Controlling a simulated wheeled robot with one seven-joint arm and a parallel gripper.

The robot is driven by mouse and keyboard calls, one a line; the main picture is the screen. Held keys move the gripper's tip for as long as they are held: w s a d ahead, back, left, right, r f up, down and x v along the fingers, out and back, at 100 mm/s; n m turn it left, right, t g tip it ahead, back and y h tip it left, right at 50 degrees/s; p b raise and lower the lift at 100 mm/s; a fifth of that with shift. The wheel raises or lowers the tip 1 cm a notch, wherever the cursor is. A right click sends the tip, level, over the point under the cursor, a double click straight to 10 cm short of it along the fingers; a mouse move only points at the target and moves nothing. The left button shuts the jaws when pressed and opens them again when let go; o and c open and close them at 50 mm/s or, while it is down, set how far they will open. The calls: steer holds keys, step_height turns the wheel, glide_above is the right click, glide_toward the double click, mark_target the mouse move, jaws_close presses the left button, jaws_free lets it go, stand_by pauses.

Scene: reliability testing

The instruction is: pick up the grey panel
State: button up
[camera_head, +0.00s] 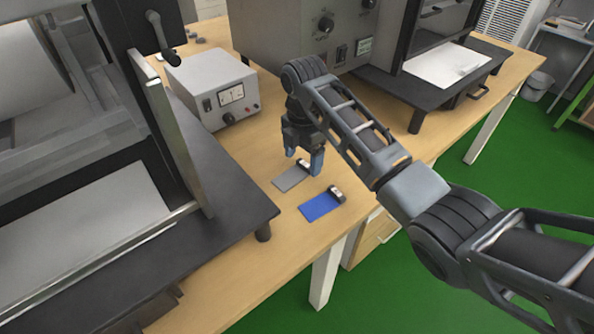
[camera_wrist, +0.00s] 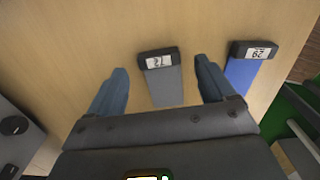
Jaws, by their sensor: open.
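The grey panel (camera_head: 290,179) lies flat on the wooden bench, with a black clip bearing a white label at its right end. In the wrist view the grey panel (camera_wrist: 165,87) lies between my two blue fingers, its labelled clip just beyond the fingertips. My gripper (camera_head: 303,162) is open and points down over the panel; it also shows in the wrist view (camera_wrist: 160,75). No contact with the panel shows, and the height above it is hard to tell. The panel's near end is hidden by the gripper body in the wrist view.
A blue panel (camera_head: 320,206) with a similar clip lies close beside the grey one, near the bench's front edge. A grey power supply box (camera_head: 212,88) stands behind to the left. A black-framed machine (camera_head: 225,200) is at the left. Bare wood (camera_head: 245,160) lies left of the panels.

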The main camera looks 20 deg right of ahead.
steer(key=shift+f, duration=0.8)
steer(key=shift+c, duration=0.2)
steer(key=c, duration=1.1)
